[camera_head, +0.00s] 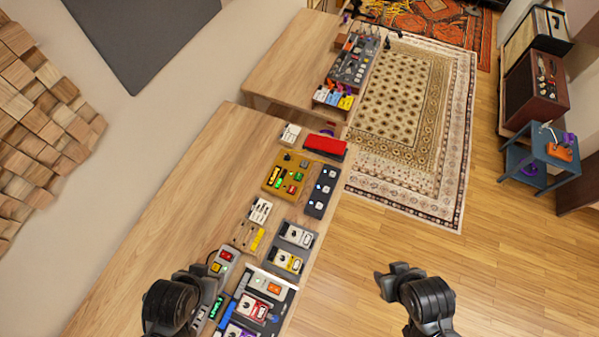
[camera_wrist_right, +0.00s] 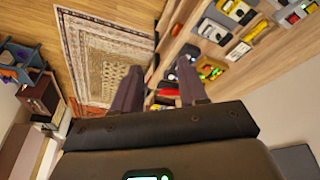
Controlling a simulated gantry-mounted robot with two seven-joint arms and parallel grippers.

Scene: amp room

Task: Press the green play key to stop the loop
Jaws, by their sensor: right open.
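A yellow pedal box (camera_head: 287,172) on the wooden table carries a small green key (camera_head: 298,176), a red key and a lit green strip. A slim grey unit (camera_head: 224,263) nearer me has red and yellow keys; a green part (camera_head: 216,307) shows lower down, partly hidden by my left gripper. I cannot read which green key is marked play. My left gripper (camera_head: 206,275) is over the near table, beside the grey unit, its fingers seen from above. My right gripper (camera_head: 388,283) is open and empty over the floor, right of the table; its fingers show apart in the right wrist view (camera_wrist_right: 159,88).
Several other pedals line the table's right edge, including a long red one (camera_head: 325,145) and a dark blue one (camera_head: 321,191). The wooden table (camera_head: 180,190) is bare on its left. A patterned rug (camera_head: 405,110) and a blue side table (camera_head: 541,158) are farther off.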

